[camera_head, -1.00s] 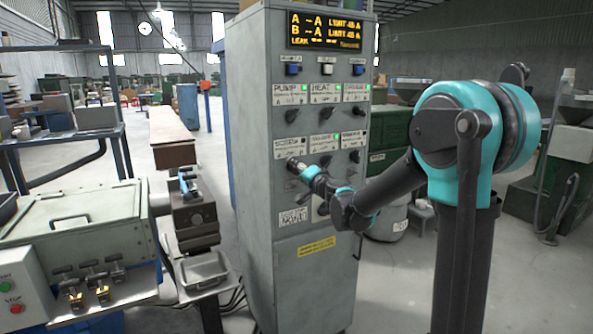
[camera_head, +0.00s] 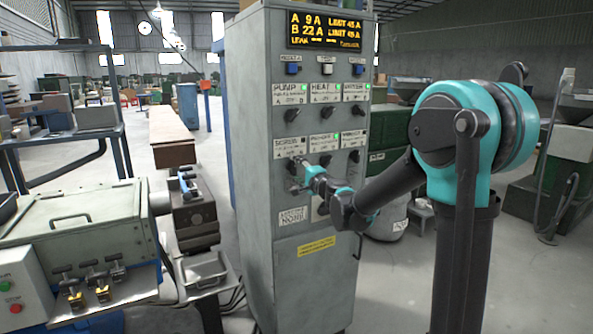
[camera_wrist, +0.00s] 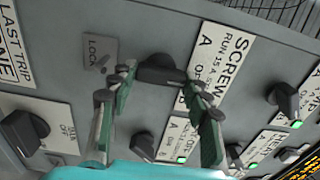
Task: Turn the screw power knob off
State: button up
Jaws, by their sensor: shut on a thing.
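The dark screw knob (camera_wrist: 160,70) is in the upper middle of the wrist view, beside its white SCREW label (camera_wrist: 222,65). My gripper (camera_wrist: 160,78) has one finger on each side of the knob and is shut on it. In the head view my gripper (camera_head: 299,166) is at the left knob of the lower row on the grey cabinet (camera_head: 262,200), below the SCREW label (camera_head: 286,145). It partly hides the knob there. No green lamp is visible on the SCREW label in the head view.
Other dark knobs, such as the pump knob (camera_head: 292,114), sit close by; several labels have green lamps. A lit display (camera_head: 326,31) tops the cabinet. A grey machine (camera_head: 75,225) stands left. The LOCK plate (camera_wrist: 99,53) is near my fingers.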

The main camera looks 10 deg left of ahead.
jog(key=o, duration=1.2)
jog(key=shift+c, duration=0.2)
